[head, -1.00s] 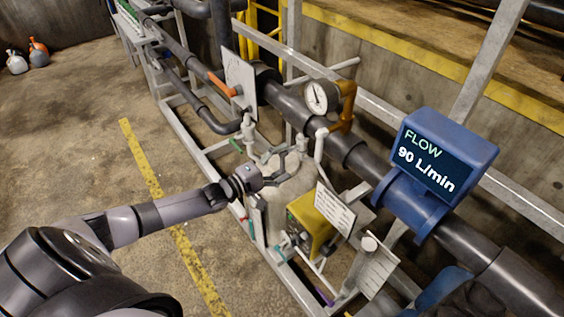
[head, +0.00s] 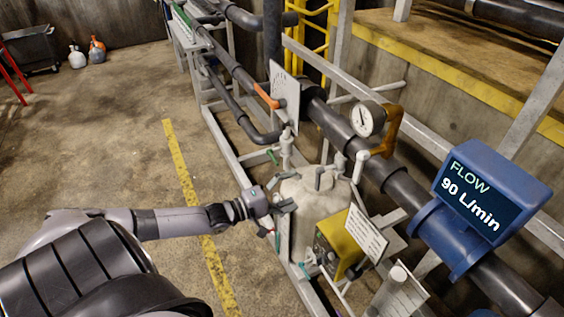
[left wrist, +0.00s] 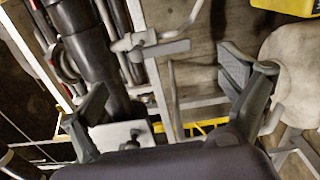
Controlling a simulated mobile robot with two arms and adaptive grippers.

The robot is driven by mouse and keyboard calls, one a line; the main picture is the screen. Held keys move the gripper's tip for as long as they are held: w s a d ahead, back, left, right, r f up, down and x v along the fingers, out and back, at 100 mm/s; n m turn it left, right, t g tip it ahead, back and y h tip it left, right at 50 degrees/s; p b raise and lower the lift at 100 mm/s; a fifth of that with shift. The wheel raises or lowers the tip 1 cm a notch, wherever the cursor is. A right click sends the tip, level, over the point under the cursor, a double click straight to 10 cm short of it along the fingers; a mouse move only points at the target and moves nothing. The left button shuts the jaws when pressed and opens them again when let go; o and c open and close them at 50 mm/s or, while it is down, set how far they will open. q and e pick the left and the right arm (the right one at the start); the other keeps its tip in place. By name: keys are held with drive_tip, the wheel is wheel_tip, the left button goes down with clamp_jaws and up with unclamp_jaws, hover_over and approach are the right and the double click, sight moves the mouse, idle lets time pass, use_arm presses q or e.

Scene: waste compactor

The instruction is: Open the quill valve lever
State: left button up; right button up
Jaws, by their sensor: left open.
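No label marks the quill valve lever. In the left wrist view, a grey lever (left wrist: 165,49) on a white pipe fitting (left wrist: 133,42) lies beyond the open fingers, apart from them; it may be this lever. In the head view, small white fittings (head: 340,160) stand by the dark main pipe, and an orange lever (head: 266,96) sits on a white plate farther back. My left gripper (head: 284,202) is open and empty at the near side of the white tank; its spread fingers show in the left wrist view (left wrist: 165,80). My right gripper is not in view.
The white tank (head: 310,214), a yellow box (head: 335,240) and white sign plates stand close by. A pressure gauge (head: 368,118) and blue flow meter (head: 480,205), reading 90 L/min, sit on the main pipe (head: 395,185). Metal frame rails surround them.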

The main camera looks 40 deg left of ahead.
use_arm(q)
drive_tip(key=shift+v, duration=1.75)
drive_tip(key=s+f+m+g+y+b, duration=0.15)
drive_tip(key=s+f, duration=0.25)
drive_tip(key=f, duration=0.7)
drive_tip(key=s+a+f+m+g+y, duration=0.1)
drive_tip(key=s+f+m+g+y, duration=0.25)
drive_tip(key=f, duration=0.75)
drive_tip(key=s+f+m+g+y, duration=0.2)
drive_tip(key=s+f, duration=0.3)
drive_tip(key=f, duration=0.6)
drive_tip(key=s+d+f+m+g, duration=0.3)
drive_tip(key=s+d+f, duration=0.2)
drive_tip(key=s, duration=0.4)
drive_tip(key=s+d+f+m+g+b, duration=0.1)
drive_tip(key=s+d+f+m+g, duration=0.1)
drive_tip(key=s+d+f, duration=0.3)
drive_tip(key=s+d+f+m+g, duration=0.3)
drive_tip(key=s+f, duration=0.4)
drive_tip(key=s, duration=0.6)
drive_tip(key=d+m, duration=0.1)
drive_tip(key=d, duration=0.1)
drive_tip(key=shift+s+d+f+g, duration=0.3)
drive_tip(key=shift+s+d+f, duration=0.05)
drive_tip(key=shift+d, duration=0.05)
drive_tip(key=shift+c, duration=0.4)
